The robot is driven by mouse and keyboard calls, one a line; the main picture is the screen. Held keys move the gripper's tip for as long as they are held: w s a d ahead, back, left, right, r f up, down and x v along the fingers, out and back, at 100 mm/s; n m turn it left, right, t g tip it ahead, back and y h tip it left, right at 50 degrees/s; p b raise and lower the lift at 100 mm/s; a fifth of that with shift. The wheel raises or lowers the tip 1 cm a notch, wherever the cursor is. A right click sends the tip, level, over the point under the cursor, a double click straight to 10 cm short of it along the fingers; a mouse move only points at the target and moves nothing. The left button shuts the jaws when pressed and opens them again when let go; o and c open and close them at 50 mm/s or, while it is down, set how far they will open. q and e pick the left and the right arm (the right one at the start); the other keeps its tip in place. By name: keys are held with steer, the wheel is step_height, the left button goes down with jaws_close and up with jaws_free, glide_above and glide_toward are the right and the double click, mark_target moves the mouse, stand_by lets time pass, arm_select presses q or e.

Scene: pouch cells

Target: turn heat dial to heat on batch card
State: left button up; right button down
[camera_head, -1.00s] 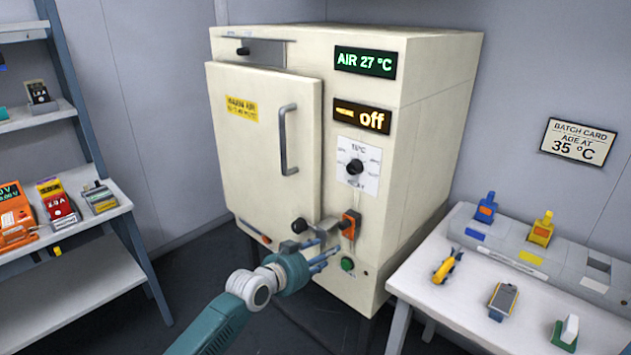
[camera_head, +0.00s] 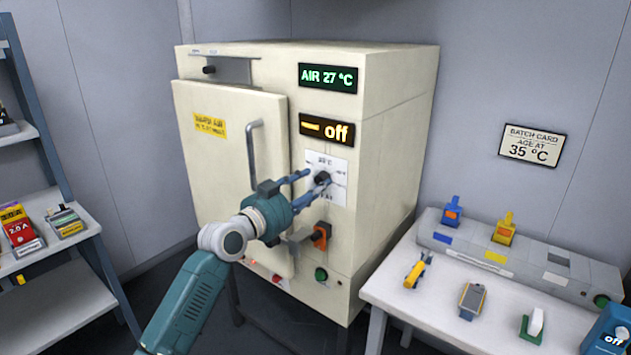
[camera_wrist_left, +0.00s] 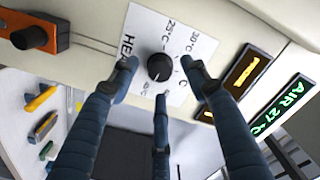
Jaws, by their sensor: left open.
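The black heat dial (camera_head: 322,178) sits on a white scale plate on the front of the cream oven (camera_head: 395,150). It also shows in the left wrist view (camera_wrist_left: 160,67), with temperature marks around it. My left gripper (camera_head: 312,184) is open, its blue fingers spread around the dial; I cannot tell whether they touch it. The batch card (camera_head: 532,145) on the right wall reads "AGE AT 35 °C". The amber display (camera_head: 326,130) reads "off", and the green display (camera_head: 328,77) reads "AIR 27 °C". My right gripper is not in view.
Below the dial are an orange-plated switch (camera_head: 321,235) and a green button (camera_head: 321,274). The oven door (camera_head: 235,150) with its bar handle is left of the dial. A white table (camera_head: 390,290) with several tools stands right; shelves (camera_head: 70,290) stand left.

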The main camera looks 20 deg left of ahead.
arm_select(q)
steer(key=shift+x, duration=1)
steer(key=shift+c, duration=0.2)
steer(key=c, duration=1.1)
steer(key=shift+c, duration=0.2)
